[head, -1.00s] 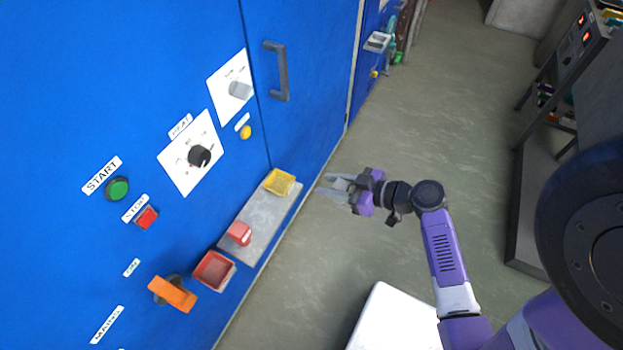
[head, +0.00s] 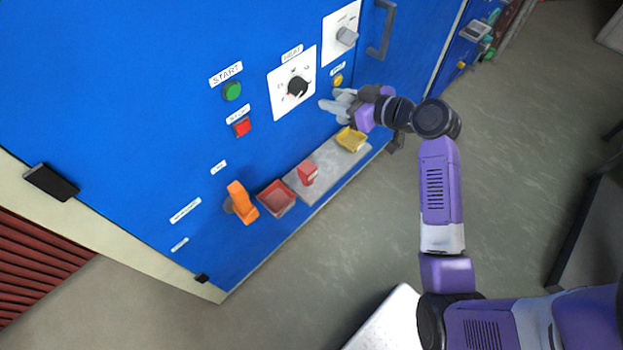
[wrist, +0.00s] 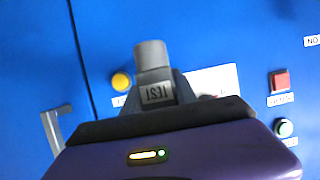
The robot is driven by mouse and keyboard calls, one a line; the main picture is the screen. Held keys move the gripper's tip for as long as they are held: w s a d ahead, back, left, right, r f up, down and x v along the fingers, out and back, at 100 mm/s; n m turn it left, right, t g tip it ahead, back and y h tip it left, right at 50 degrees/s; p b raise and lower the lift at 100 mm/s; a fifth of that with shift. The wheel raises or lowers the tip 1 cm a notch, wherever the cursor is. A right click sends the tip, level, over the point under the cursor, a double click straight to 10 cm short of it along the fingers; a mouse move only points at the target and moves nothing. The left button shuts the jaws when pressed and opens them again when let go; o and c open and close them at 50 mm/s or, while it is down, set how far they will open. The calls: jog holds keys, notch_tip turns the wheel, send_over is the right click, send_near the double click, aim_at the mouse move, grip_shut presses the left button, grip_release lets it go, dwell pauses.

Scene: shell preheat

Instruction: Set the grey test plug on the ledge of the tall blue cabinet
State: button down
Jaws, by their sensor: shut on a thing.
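In the head view my gripper (head: 338,106) is in front of the tall blue cabinet (head: 130,90), just above the yellow tray in the picture; the plug is hard to tell from the pale fingers there. The grey ledge (head: 328,172) sticks out from the cabinet below my gripper, its middle bare. I cannot tell the exact gap between plug and ledge.
A heat dial (head: 297,88) and a door handle (head: 381,28) project from the cabinet.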

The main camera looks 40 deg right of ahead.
jog(key=shift+m+h, duration=0.3)
jog(key=shift+h, duration=0.1)
notch_tip(320, 180, down, 20)
jog(key=shift+s+d+f+b, duration=0.1)
jog(key=shift+s+f+b, duration=0.05)
jog(key=shift+b, duration=1.05)
jog(key=shift+f+b, duration=0.25)
jog(key=shift+b, duration=0.05)
jog(key=c, duration=1)
grip_release()
jog(key=shift+r, duration=0.1)
jog(key=shift+o, duration=0.2)
jog(key=shift+r, duration=0.1)
